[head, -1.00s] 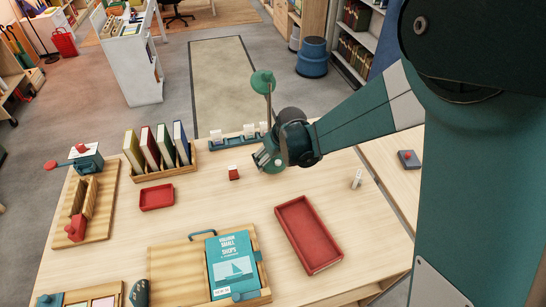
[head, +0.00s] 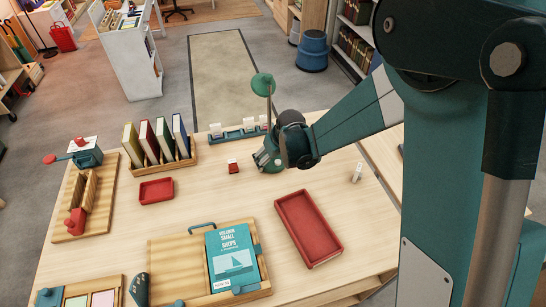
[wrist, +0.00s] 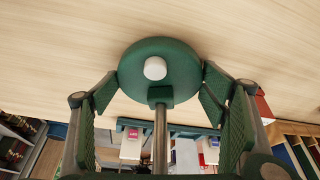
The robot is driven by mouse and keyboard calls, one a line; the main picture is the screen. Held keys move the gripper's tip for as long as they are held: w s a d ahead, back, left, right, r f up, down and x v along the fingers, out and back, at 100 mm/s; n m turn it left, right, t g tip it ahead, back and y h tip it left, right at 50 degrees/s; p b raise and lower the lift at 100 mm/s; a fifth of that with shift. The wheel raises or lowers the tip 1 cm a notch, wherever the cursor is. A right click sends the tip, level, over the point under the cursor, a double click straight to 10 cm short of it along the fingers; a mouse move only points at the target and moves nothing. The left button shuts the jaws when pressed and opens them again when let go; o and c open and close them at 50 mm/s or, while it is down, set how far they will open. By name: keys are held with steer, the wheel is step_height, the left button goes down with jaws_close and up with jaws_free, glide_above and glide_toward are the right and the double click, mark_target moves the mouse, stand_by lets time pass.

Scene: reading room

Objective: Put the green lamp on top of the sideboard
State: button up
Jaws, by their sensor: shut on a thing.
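The green lamp stands upright at the far edge of the wooden table. In the head view its round green shade (head: 262,84) tops a thin stem, and my gripper (head: 268,158) is low at its base, partly hiding it. In the wrist view the lamp's round green base (wrist: 160,52) with a white knob lies between my two green finger pads (wrist: 160,92), which close on it from both sides; the stem runs down between them. I cannot tell whether the base is off the table. I cannot make out the sideboard for certain.
Close to the lamp are a teal card rack (head: 238,134), a small red block (head: 233,166) and a book rack (head: 160,163). A red tray (head: 308,228), a small red tray (head: 156,190) and a book (head: 232,257) lie nearer. The table's middle is clear.

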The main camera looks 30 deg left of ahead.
stand_by(0.3)
steer(key=o, duration=1.7)
steer(key=shift+r, duration=0.1)
steer(key=p+v, duration=0.1)
steer(key=v, duration=1.1)
steer(key=shift+p, duration=0.35)
steer(key=shift+d, duration=0.15)
